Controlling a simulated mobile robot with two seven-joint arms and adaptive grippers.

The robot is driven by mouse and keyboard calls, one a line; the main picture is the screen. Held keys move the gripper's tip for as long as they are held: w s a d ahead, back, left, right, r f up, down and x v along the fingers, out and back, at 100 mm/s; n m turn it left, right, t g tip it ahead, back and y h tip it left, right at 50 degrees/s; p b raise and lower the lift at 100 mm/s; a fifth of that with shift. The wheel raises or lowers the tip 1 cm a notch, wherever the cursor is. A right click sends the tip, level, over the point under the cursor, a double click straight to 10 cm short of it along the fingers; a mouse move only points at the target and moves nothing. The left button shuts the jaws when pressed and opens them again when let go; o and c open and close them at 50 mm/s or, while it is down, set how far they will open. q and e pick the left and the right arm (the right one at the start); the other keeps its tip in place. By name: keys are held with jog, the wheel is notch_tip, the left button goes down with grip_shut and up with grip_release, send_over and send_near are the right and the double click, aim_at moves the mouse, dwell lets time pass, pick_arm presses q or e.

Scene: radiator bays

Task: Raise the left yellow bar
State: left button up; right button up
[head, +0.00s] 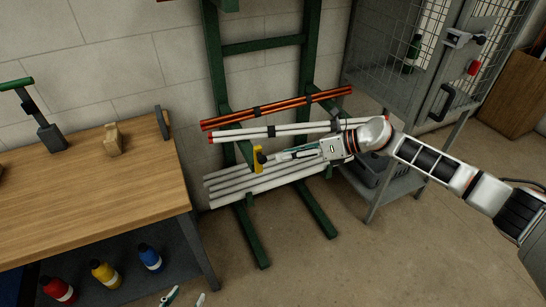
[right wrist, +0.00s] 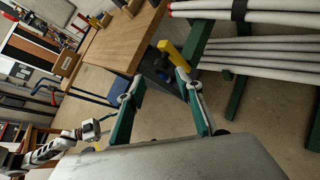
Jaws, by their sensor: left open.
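The left yellow bar (head: 258,158) is a short upright yellow piece at the left front of the green rack, beside the white pipes. In the right wrist view the yellow bar (right wrist: 171,52) lies just beyond the fingertips, with a dark part by its lower end. My right gripper (head: 268,157) reaches in from the right, close to the bar. In the right wrist view the right gripper (right wrist: 160,77) has its green fingers apart with nothing between them. My left gripper (head: 186,297) shows only its fingertips at the bottom edge, apart and empty. A right-hand yellow bar is not visible.
The green rack (head: 213,60) holds copper-coloured pipes (head: 280,107) above white pipes (head: 235,187). A wooden workbench (head: 90,190) stands at left, bottles on its lower shelf. A mesh cabinet (head: 385,60) stands at right. Open floor (head: 300,270) lies in front.

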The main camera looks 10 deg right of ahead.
jog(key=v, duration=0.2)
jog(key=shift+s+d, duration=0.25)
jog(key=shift+d, duration=0.05)
jog(key=s+a+f+m+t+y, duration=0.25)
jog(key=s+a+m+t, duration=0.55)
jog(key=m, duration=0.8)
jog(key=s+d+f+m+h, duration=0.6)
jog(key=s+d+f+m, duration=0.1)
jog(key=s+f+m, duration=0.3)
jog(key=s+d+f+m+g+h, duration=0.1)
jog(key=s+d+f+m+h, duration=0.4)
jog(key=s+f+m, duration=0.5)
jog(key=d+f+m, duration=0.1)
jog(key=d+m, duration=0.1)
jog(key=m, duration=0.1)
jog(key=shift+s+d+m+g+h, duration=0.2)
jog(key=shift+s+m+g+h, duration=0.1)
jog(key=shift+s+h, duration=0.05)
